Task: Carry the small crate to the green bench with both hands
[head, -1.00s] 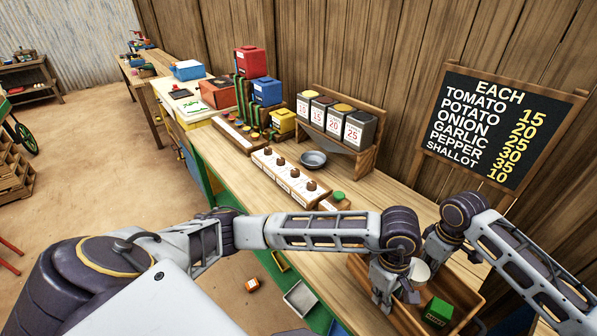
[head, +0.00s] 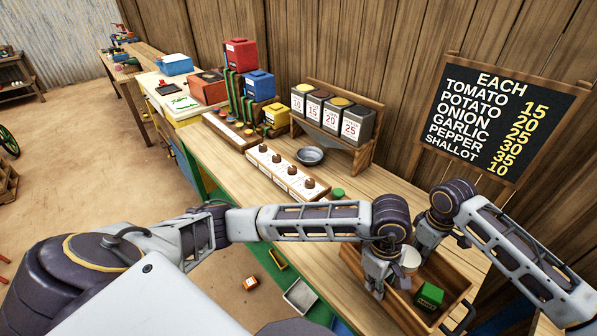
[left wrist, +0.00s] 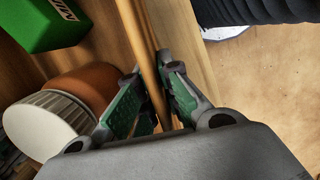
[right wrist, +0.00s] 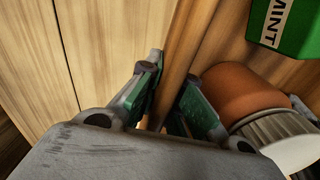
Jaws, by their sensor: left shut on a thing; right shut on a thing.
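The small wooden crate (head: 396,314) is at the lower right of the head view, over or on the counter; I cannot tell whether it touches. My left gripper (head: 374,286) is shut on its near-side rim, which runs between the fingers in the left wrist view (left wrist: 150,75). My right gripper is shut on the opposite rim, seen in the right wrist view (right wrist: 168,95); its fingers are mostly hidden in the head view. Inside lie a green box (head: 429,296) marked MINT and an orange jar with a white lid (head: 410,260).
The wooden counter (head: 225,165) carries a row of knobs (head: 285,172), a metal bowl (head: 310,156) and labelled canisters (head: 330,113). A price board (head: 505,120) stands against the wall. Green surfaces with trays (head: 300,295) show below the counter's front. Open floor (head: 70,170) lies left.

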